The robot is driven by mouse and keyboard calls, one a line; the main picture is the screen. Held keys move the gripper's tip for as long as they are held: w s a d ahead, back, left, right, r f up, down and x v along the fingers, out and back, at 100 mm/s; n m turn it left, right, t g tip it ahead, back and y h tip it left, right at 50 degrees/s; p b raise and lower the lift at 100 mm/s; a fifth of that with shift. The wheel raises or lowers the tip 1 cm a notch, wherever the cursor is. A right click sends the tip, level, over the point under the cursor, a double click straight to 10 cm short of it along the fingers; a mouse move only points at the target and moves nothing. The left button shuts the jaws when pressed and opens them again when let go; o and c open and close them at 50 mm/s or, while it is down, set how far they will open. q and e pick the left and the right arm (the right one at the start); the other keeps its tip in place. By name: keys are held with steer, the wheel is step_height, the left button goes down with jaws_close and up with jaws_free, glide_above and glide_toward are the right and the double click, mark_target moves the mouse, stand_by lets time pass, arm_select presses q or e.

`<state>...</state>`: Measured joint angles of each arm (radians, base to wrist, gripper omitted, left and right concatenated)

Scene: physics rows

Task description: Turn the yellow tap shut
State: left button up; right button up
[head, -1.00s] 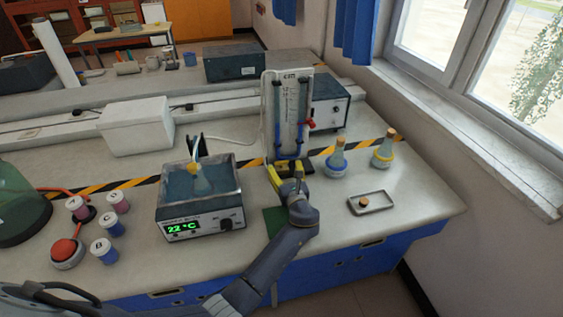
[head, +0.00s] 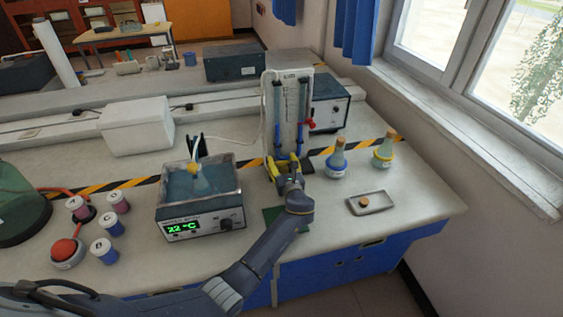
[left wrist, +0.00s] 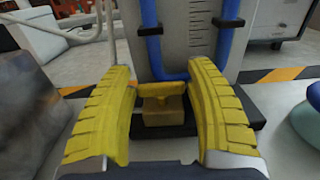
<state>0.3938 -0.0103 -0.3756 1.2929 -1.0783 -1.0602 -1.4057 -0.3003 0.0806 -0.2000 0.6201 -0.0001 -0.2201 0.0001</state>
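The yellow tap (left wrist: 160,92) sits low at the front of the upright gauge panel, with its crossbar running left to right and a brass-coloured block below it. My left gripper (head: 283,168) is at the foot of the panel. In the left wrist view its two yellow fingers (left wrist: 158,110) are open, one on each side of the tap, with gaps between them and the tap. In the head view the tap is hidden or too small to tell apart from the yellow fingers. My right gripper is not in view.
The panel (head: 292,88) has blue tubes and a red valve (head: 310,124) on its right. A water bath (head: 170,212) reading 22 °C stands left of my gripper. Stoppered flasks (head: 337,165) and a small tray (head: 380,208) are to the right. A green mat (head: 272,214) lies in front.

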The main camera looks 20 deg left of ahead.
arm_select(q)
steer(key=c, duration=0.7)
steer(key=shift+a+m+t+h, duration=0.15)
steer(key=shift+m+t+h, duration=0.75)
steer(key=shift+m+h, duration=0.85)
steer(key=shift+c, duration=0.3)
steer(key=shift+m+t+h, duration=0.3)
steer(key=shift+m+h, duration=0.25)
steer(key=shift+h, duration=1)
steer(key=o, duration=1.2)
steer(key=shift+s, duration=0.1)
steer(key=s, duration=0.4)
steer(key=s+d, duration=0.1)
steer(key=s, duration=0.2)
steer(key=s+d, duration=0.1)
steer(key=s, duration=0.3)
steer(key=shift+s, duration=0.35)
